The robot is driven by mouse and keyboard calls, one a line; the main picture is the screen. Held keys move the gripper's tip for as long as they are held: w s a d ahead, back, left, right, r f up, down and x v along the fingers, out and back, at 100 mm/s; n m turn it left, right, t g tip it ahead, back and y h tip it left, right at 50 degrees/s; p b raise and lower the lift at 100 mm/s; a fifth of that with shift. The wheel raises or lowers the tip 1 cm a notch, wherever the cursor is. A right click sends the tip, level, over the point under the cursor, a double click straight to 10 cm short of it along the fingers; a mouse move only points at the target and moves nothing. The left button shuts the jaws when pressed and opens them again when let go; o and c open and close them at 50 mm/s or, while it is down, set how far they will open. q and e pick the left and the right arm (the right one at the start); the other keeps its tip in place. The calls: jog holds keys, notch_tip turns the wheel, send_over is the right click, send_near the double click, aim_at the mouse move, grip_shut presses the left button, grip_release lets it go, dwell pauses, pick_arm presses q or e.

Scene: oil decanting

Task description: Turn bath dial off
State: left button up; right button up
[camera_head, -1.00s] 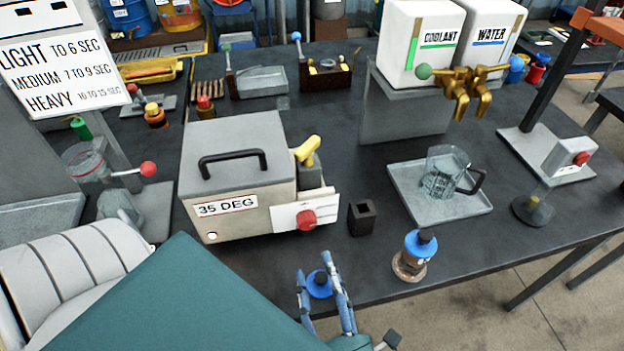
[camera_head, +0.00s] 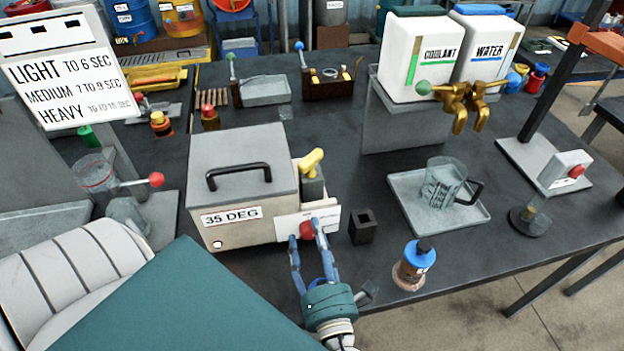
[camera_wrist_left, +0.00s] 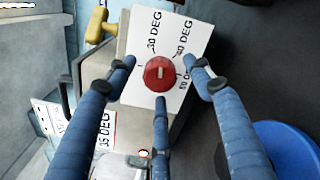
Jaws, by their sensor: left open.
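The bath is a beige box (camera_head: 237,172) with a grey lid, a black handle and a "35 DEG" label on its front. Its red dial (camera_head: 307,230) sits on a white plate at the box's right front. In the left wrist view the red dial (camera_wrist_left: 160,74) is in the middle of the white plate (camera_wrist_left: 178,38) with degree marks around it. My left gripper (camera_head: 307,237) is open, its blue fingers spread around the dial. In the left wrist view the fingers (camera_wrist_left: 160,80) frame the dial with visible gaps. My right gripper is not in view.
A yellow lever (camera_head: 311,162) stands just above the dial plate. A small dark square cup (camera_head: 363,226) is close right of the dial. A blue-capped bottle (camera_head: 414,264) stands near the table's front edge. A grey tray (camera_head: 407,203) holds a clear jug (camera_head: 443,184).

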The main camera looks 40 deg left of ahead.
pick_arm(q)
jog(key=c, duration=1.2)
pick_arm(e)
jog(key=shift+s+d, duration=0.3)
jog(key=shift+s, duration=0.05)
pick_arm(q)
jog(key=shift+n, duration=0.3)
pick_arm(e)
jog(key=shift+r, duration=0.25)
pick_arm(q)
jog(key=shift+n+p, duration=0.7)
jog(key=shift+n, duration=2.4)
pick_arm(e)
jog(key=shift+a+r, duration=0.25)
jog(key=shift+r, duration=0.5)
